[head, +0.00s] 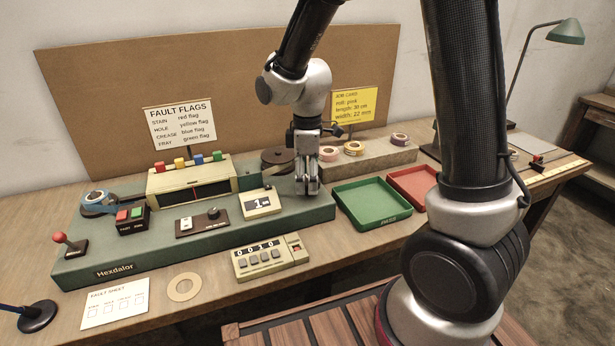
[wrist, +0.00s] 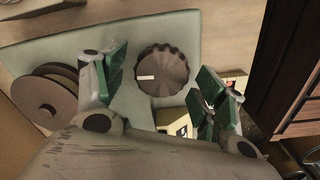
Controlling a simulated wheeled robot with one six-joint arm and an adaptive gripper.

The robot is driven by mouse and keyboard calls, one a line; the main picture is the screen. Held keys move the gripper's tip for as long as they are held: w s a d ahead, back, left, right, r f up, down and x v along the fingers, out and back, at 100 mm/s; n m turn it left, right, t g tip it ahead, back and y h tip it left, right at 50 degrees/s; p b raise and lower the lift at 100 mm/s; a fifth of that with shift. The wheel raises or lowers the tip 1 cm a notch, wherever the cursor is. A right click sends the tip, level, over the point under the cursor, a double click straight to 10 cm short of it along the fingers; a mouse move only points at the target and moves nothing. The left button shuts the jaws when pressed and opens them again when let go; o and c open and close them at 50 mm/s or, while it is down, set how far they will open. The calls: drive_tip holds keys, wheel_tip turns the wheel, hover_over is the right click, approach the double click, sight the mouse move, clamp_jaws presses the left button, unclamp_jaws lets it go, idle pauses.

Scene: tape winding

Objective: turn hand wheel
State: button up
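The hand wheel (wrist: 165,72) is a dark, fluted round knob with a white mark on its face, seen in the wrist view against the grey-green machine body. My gripper (wrist: 162,82) is open, with one green-padded finger on each side of the wheel in that view. I see no clear contact, and the remaining distance cannot be told. In the head view my gripper (head: 308,188) points down at the right end of the Hexdalor machine (head: 180,250). The wheel cannot be made out there, with the gripper in front of that area.
A dark reel (head: 275,156) stands close left of my gripper. A green tray (head: 371,203) and a red tray (head: 411,182) lie to the right. A keyed counter box (head: 269,256) sits in front.

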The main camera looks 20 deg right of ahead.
wheel_tip(320, 180, up, 12)
idle(0.7)
idle(0.9)
